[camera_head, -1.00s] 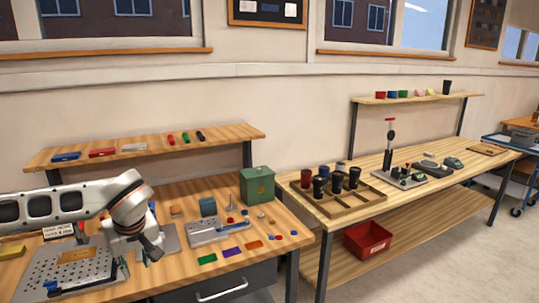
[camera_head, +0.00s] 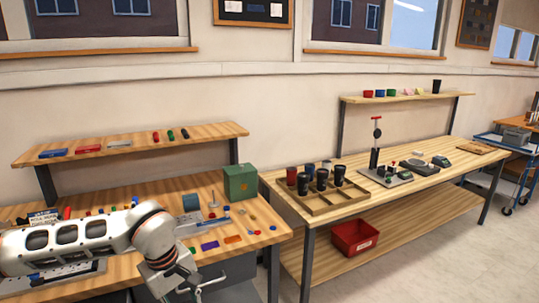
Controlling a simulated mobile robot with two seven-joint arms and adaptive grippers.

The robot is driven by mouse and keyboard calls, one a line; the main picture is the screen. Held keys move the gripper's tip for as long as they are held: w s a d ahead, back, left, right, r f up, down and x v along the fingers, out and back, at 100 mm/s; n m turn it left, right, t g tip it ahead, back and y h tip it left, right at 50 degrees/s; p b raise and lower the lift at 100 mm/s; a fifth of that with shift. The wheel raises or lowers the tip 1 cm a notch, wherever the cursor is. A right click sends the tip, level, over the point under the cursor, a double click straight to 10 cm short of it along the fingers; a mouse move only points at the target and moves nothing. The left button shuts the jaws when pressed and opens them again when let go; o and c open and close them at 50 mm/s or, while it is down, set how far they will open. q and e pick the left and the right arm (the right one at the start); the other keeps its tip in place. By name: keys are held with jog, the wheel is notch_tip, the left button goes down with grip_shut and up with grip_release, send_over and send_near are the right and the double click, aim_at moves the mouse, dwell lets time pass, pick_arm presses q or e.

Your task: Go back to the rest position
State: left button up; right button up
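My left gripper (camera_head: 190,289) hangs at the end of the white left arm, low in the head view, in front of the left table's front edge. Its fingers look spread apart, with nothing seen between them. My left arm covers much of the left table (camera_head: 262,233), including part of the perforated plate (camera_head: 90,270) of the marking station. My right gripper is not in view.
The left table also holds a green box (camera_head: 240,182), a grey fixture and small coloured plates (camera_head: 210,245). A second table (camera_head: 400,196) to the right carries a wooden tray with dark cups (camera_head: 322,179). A red bin (camera_head: 354,238) sits on its lower shelf. Floor shows at right.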

pick_arm(q)
jog(key=s+d+n+g+h, duration=0.2)
jog(key=s+d+h, duration=0.3)
jog(key=d, duration=0.5)
jog(key=s+d+n+g+h, duration=0.1)
jog(key=s+d+g+h, duration=0.15)
jog(key=s+d, duration=0.6)
jog(key=d+r+n+t+h, duration=0.4)
jog(key=d+r+n+h, duration=0.65)
jog(key=n, duration=0.35)
jog(key=w+a+f+n+t+y, duration=0.5)
jog(key=a+f+n+t, duration=0.25)
jog(key=n, duration=0.75)
jog(key=w+a+f+n+t+y, duration=0.5)
jog(key=a+f+n+t, duration=0.3)
jog(key=n, duration=0.6)
jog(key=s+a+f+n+g+y, duration=0.2)
jog(key=s+a+f+n, duration=0.4)
jog(key=f, duration=0.4)
jog(key=s+a+f+n+g+y, duration=0.3)
jog(key=s+a+f+n+y, duration=0.2)
jog(key=s+a+f, duration=0.4)
jog(key=shift+a+f+n, duration=0.2)
jog(key=shift+f+n, duration=0.5)
jog(key=shift+n, duration=0.1)
